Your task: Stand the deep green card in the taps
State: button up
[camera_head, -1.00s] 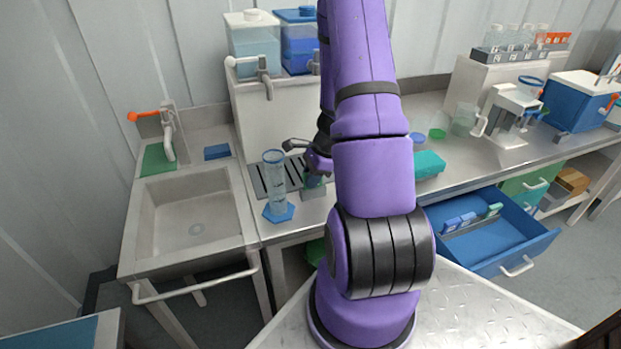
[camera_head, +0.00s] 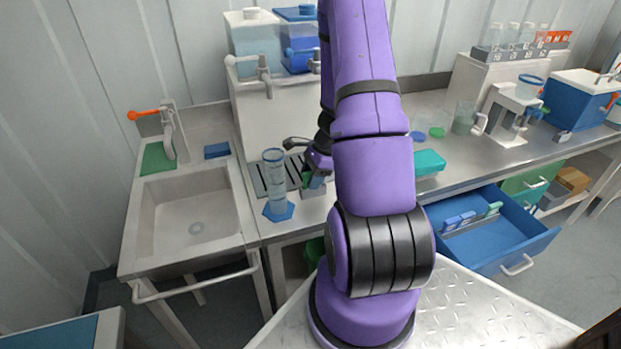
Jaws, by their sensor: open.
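Two tanks with taps stand at the back, one pale with a white lid (camera_head: 254,40) and one blue (camera_head: 297,42). A tap (camera_head: 265,76) hangs from the pale tank's front. A small deep green card (camera_head: 307,179) shows low at my gripper, at a small grey block (camera_head: 312,191) on the bench. My gripper (camera_head: 316,172) is open, right at the card and partly hidden by my purple arm. I cannot tell whether the card touches the fingers or how far it sits in the block.
A clear cylinder (camera_head: 275,178) on a blue base stands left of my gripper on the bench. A sink (camera_head: 190,220) is farther left. An open blue drawer (camera_head: 515,245) at right holds blue cards (camera_head: 460,219) and a green card (camera_head: 493,209). A teal box (camera_head: 429,163) lies right of my arm.

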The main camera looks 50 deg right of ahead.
jog(key=v, duration=1)
jog(key=shift+r, duration=0.15)
jog(key=w+a+r+n+h, duration=0.1)
jog(key=w+a+r+n, duration=0.1)
jog(key=a+r+n, duration=1.3)
jog(key=s+a+r+n+t+h, duration=0.2)
jog(key=s+a+r+n+t, duration=0.1)
jog(key=s+a+r+n, duration=0.6)
jog(key=s+a+r, duration=0.3)
jog(key=a+r, duration=0.1)
jog(key=a, duration=0.1)
jog(key=shift+a+r+h, duration=0.15)
jog(key=shift+r+h, duration=0.15)
jog(key=shift+h, duration=0.1)
